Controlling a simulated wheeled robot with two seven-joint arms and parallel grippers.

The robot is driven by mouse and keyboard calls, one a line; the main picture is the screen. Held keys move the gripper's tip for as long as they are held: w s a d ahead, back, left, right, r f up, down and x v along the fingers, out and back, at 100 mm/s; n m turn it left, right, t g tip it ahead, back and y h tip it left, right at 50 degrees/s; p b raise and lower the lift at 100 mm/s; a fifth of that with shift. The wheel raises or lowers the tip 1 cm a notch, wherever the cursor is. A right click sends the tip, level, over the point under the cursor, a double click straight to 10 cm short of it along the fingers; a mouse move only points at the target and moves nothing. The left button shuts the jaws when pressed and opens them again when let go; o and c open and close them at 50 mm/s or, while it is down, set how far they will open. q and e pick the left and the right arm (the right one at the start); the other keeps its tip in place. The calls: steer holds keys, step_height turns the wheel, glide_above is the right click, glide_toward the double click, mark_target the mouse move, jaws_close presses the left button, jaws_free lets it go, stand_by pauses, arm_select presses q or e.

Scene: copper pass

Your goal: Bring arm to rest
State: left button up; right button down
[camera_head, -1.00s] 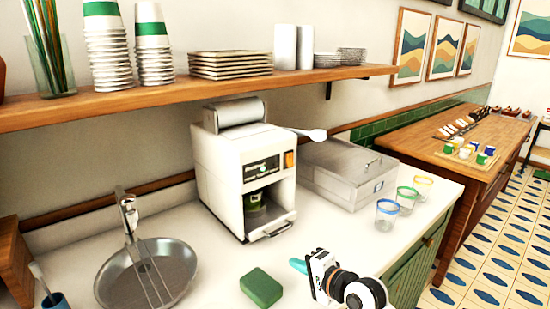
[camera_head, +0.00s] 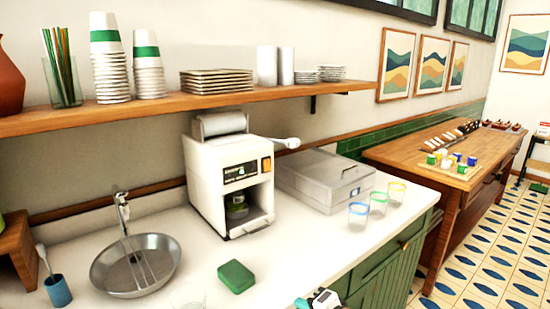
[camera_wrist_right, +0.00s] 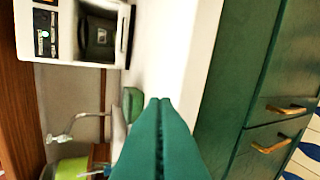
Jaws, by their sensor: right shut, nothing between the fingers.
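My right gripper (camera_head: 303,303) is at the bottom edge of the head view, in front of the counter and to the right of the green sponge (camera_head: 236,276). Only its teal tip and a bit of the wrist show there. In the right wrist view its two teal fingers (camera_wrist_right: 160,103) lie together, with nothing between them. The rest of my right arm is out of the head view. My left gripper is not in view.
Green cabinet doors (camera_wrist_right: 245,85) show beside the fingers. A wooden shelf (camera_head: 200,103) runs above.

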steer(key=s+d+f+n+g+h, duration=0.2)
steer(key=s+f+n, duration=0.15)
steer(key=s, duration=0.45)
steer(key=s+d+f+n+g+h, duration=0.1)
steer(key=s+d+f+n+h, duration=0.15)
steer(key=s+f, duration=0.35)
steer(key=s+d+f+n+g+h, duration=0.15)
steer(key=s+d, duration=0.35)
steer(key=s, duration=0.5)
steer(key=s+d+n+g+h, duration=0.2)
steer(key=s+d+n+g, duration=0.15)
steer(key=s, duration=0.55)
steer(key=s+f+x, duration=0.1)
steer(key=s+x, duration=0.2)
steer(key=x, duration=0.8)
steer(key=s+x, duration=0.2)
steer(key=x, duration=1)
steer(key=s+d+f, duration=0.2)
steer(key=s+f, duration=0.6)
steer(key=f, duration=0.1)
steer(key=s+d+f+g, duration=0.1)
steer(key=s+d+f, duration=0.1)
steer(key=s+f, duration=0.7)
steer(key=shift+s+f+g, duration=0.3)
steer(key=shift+s, duration=0.05)
